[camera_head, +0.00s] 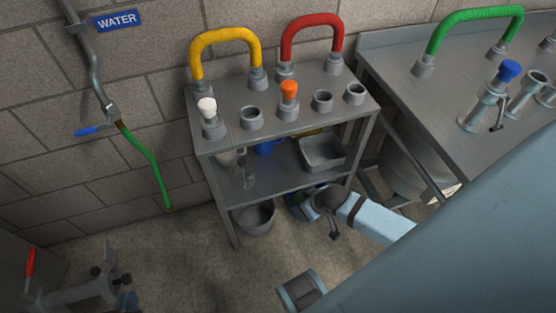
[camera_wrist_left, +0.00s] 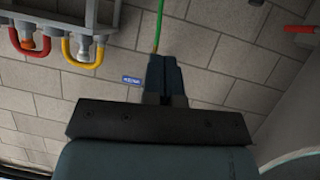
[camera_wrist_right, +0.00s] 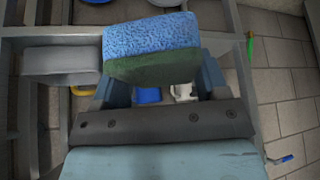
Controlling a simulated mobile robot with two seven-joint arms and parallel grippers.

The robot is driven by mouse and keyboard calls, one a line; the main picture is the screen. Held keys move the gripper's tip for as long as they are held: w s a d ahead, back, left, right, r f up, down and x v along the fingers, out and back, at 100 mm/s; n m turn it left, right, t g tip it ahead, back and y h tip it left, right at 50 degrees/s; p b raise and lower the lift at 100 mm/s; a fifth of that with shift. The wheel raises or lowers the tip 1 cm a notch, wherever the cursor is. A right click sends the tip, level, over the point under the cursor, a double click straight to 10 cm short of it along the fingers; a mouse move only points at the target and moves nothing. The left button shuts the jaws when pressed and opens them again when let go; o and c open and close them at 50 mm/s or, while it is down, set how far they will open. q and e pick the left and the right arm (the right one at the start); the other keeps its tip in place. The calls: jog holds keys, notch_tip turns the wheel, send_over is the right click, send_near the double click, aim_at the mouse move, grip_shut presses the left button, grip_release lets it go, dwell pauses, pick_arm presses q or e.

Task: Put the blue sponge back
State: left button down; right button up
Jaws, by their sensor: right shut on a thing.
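The blue sponge (camera_wrist_right: 152,45), with a dark green layer on one face, is held between the fingers of my right gripper (camera_wrist_right: 152,85) in the right wrist view. In the head view my right gripper (camera_head: 328,202) reaches in from the right, in front of the steel rack below its middle shelf. A blue and green patch shows just left of it; I cannot tell how much of that is the sponge. My left gripper (camera_wrist_left: 165,78) has its fingers together and empty, facing the wall; in the head view only a little of it (camera_head: 127,301) shows at lower left.
The rack's middle shelf (camera_head: 270,177) bears a grey tray (camera_head: 322,153), a blue container (camera_head: 268,147) and a white item (camera_head: 228,157). A grey bucket (camera_head: 254,217) stands underneath. A green hose (camera_head: 145,158) hangs at left. A red valve handle (camera_head: 30,262) is at lower left.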

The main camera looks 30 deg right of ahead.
jog(key=shift+w+d+f, duration=0.15)
jog(key=shift+f, duration=0.5)
jog(key=w, duration=0.1)
jog(key=w+b, duration=0.1)
jog(key=shift+w+d, duration=0.3)
jog(key=shift+w, duration=0.05)
jog(key=w+d+b, duration=0.2)
jog(key=w+b, duration=0.1)
jog(key=w, duration=0.6)
jog(key=b, duration=0.2)
send_over(282, 170)
jog(key=s, duration=0.2)
jog(key=shift+f, duration=0.75)
jog(key=shift+d+f+b, duration=0.1)
jog(key=shift+f+b, duration=0.25)
jog(key=shift+f, duration=0.35)
jog(key=shift+f+b, duration=0.6)
jog(key=shift+f, duration=0.05)
notch_tip(282, 170, down, 3)
jog(key=shift+w+r+b, duration=0.1)
jog(key=shift+b, duration=0.75)
jog(key=shift+w, duration=0.1)
pick_arm(q)
jog(key=w+d+r+t+h, duration=0.2)
jog(key=d+r+t+h, duration=0.2)
jog(key=r, duration=0.5)
jog(key=shift+w+d+m+t+h, duration=0.3)
jog(key=shift+w+d+t+h, duration=0.1)
jog(key=shift+d+t, duration=0.35)
jog(key=shift+r, duration=0.1)
